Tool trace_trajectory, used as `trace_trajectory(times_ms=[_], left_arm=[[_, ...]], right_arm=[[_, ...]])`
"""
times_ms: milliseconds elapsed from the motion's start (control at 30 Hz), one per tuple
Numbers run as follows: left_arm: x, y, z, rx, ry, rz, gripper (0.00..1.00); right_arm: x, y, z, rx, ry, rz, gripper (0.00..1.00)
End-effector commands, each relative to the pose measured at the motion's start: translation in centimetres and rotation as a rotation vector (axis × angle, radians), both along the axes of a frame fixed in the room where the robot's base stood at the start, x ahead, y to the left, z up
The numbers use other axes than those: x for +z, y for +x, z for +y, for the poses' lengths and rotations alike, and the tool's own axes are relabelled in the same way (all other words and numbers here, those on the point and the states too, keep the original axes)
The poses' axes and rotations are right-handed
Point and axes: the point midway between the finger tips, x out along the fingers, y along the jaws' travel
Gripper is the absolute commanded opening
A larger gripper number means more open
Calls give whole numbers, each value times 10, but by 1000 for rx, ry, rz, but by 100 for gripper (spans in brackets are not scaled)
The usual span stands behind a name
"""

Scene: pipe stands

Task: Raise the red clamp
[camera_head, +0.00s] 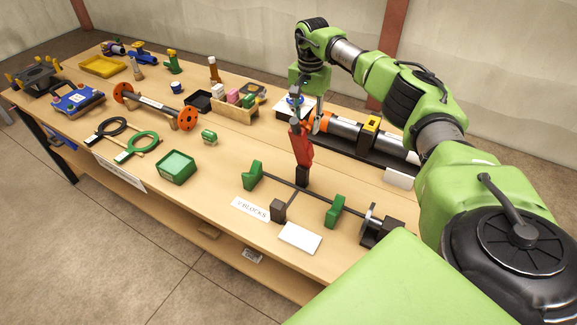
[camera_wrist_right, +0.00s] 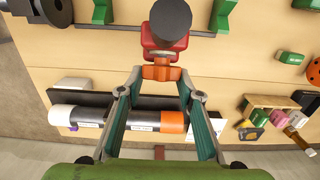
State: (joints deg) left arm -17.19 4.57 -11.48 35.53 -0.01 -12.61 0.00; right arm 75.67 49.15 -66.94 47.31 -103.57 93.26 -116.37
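The red clamp (camera_head: 301,148) stands out over the middle of the table, with a dark block at its lower end in the head view. In the right wrist view, the clamp (camera_wrist_right: 160,51) shows red, with an orange part and a round black end towards the camera. My right gripper (camera_head: 302,116) is at its upper end. In the wrist view, the fingertips of my right gripper (camera_wrist_right: 160,75) sit on both sides of the orange part and appear shut on it. I cannot tell whether the clamp's lower end touches anything. My left gripper is not in view.
A thin shaft with green V-blocks (camera_head: 335,210) lies just in front of the clamp. A dark rack (camera_head: 352,147) with a grey and orange cylinder (camera_head: 340,126) is close behind. A wooden crate (camera_head: 236,111) and an orange-flanged pipe (camera_head: 155,104) are further left.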

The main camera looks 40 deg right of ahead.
Motion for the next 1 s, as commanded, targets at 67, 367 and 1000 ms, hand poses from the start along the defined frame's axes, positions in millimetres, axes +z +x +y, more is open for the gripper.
trace_trajectory(times_ms=[67, 367, 1000], left_arm=[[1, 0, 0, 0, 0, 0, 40], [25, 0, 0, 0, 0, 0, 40], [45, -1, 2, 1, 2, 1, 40]], right_arm=[[2, 0, 1, 1, 1, -1, 33], [32, 1, 0, 1, 2, 0, 33], [63, 1, 0, 1, 3, -1, 33]])
